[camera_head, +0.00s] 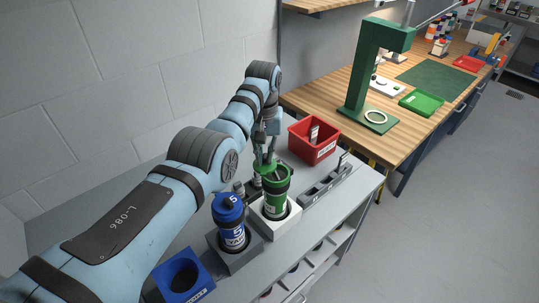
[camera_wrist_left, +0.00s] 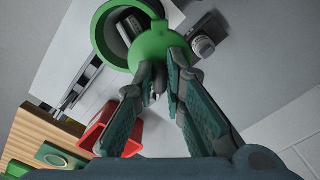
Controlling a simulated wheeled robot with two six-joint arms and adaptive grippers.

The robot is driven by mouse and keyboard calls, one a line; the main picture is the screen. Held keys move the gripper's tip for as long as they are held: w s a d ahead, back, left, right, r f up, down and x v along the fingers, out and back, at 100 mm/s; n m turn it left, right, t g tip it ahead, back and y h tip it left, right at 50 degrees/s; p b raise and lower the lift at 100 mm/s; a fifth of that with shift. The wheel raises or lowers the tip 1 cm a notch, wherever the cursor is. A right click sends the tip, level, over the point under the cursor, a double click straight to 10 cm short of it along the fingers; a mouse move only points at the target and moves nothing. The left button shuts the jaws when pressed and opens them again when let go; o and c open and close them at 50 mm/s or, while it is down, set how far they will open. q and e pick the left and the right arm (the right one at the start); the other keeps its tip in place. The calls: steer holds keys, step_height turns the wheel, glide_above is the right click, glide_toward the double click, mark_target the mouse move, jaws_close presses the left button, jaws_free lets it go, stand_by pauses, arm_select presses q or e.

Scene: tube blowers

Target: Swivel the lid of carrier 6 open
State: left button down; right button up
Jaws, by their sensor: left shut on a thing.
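The green carrier (camera_head: 276,190) stands upright in a white block holder (camera_head: 268,226). Its number is not readable; the blue carrier beside it shows a 5. In the left wrist view the green carrier's round rim (camera_wrist_left: 98,37) is partly uncovered, and its hollow inside shows. The green lid (camera_wrist_left: 160,42) sits swung to one side, still overlapping part of the mouth. My left gripper (camera_head: 265,160) is over the carrier's far side, shut on the lid; its fingers also show in the left wrist view (camera_wrist_left: 160,82). My right gripper is not in view.
The blue carrier (camera_head: 230,222) stands in a grey holder (camera_head: 236,258) close to the green one. An empty blue holder (camera_head: 183,277) is at the front. A red bin (camera_head: 314,141) and a grey rack (camera_head: 326,186) lie to the right. A wooden bench with a green stand (camera_head: 358,85) is behind.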

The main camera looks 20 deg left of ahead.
arm_select(q)
steer(key=n, duration=0.2)
steer(key=a+n, duration=0.1)
steer(key=n, duration=0.2)
steer(key=shift+s+a+n, duration=0.3)
steer(key=shift+s+a, duration=0.05)
steer(key=n, duration=0.2)
steer(key=s+a+n, duration=0.1)
steer(key=n, duration=0.3)
steer(key=shift+s+a, duration=0.15)
steer(key=shift+s, duration=0.2)
steer(key=c, duration=1.6)
jaws_free()
steer(key=shift+c, duration=0.2)
